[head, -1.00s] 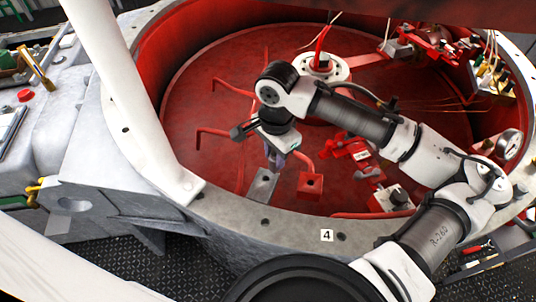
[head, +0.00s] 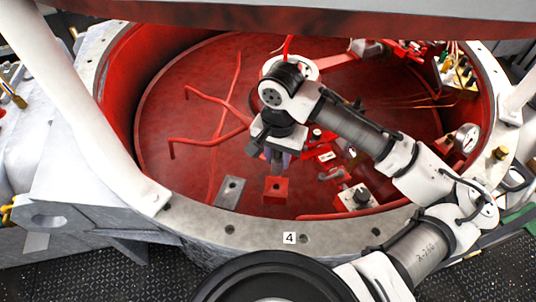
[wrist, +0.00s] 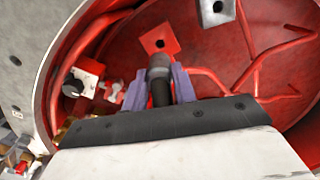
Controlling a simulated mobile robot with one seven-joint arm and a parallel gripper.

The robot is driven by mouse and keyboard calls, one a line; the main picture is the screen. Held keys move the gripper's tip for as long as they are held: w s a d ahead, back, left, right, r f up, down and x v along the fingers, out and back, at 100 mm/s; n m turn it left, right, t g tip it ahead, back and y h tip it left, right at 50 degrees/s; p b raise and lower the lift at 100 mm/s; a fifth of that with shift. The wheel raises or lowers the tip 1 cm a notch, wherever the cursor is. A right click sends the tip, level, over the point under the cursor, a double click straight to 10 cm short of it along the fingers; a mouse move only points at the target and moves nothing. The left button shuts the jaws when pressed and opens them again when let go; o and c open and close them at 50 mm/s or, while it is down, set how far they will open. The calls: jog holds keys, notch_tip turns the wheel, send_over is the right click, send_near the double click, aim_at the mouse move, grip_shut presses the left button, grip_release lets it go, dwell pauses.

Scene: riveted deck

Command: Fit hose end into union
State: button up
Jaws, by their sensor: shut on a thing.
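My gripper (head: 279,157) is shut on a dark grey cylindrical piece, which looks like the hose end (wrist: 159,68). In the wrist view it stands between my purple fingers (wrist: 158,86) and points away from the camera. In the head view it is mostly hidden by my wrist. A red block with a dark round hole (head: 277,188) is just below my gripper. I cannot tell for sure whether this block is the union.
A grey plate with a hole (head: 231,190) lies left of the red block. Red pipes (head: 208,130) run along the floor to the left. Red valve parts (head: 325,155) and a black-knobbed block (head: 357,197) stand right. A raised grey rim (head: 245,234) encloses everything.

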aim_at(277, 175)
jog(key=shift+f+b, duration=2.45)
jog(key=shift+f, duration=0.2)
jog(key=shift+f+b, duration=0.75)
jog(key=shift+f, duration=0.7)
jog(key=o, duration=1.1)
jog(key=shift+r, duration=0.15)
notch_tip(277, 175, up, 14)
jog(key=shift+f, duration=0.15)
